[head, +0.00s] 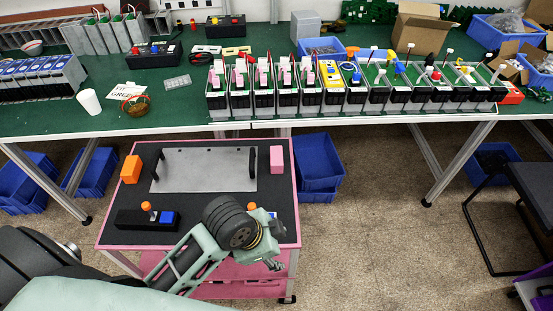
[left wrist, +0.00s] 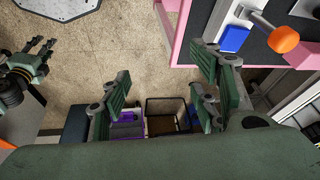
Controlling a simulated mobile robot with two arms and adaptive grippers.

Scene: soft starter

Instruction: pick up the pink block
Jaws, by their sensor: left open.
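The pink block (head: 277,159) stands on the black top of the cart (head: 190,228), near its right back corner. My left gripper (head: 274,264) is in front of the block and lower in the picture, by the cart's right front corner. It is apart from the block. In the left wrist view my left gripper (left wrist: 163,98) has its fingers wide apart with nothing between them.
The cart also holds an orange block (head: 131,169), a metal plate with black handles (head: 205,172), and a black control box (head: 130,219) with blue and orange parts. A long green workbench (head: 180,103) full of devices stands behind.

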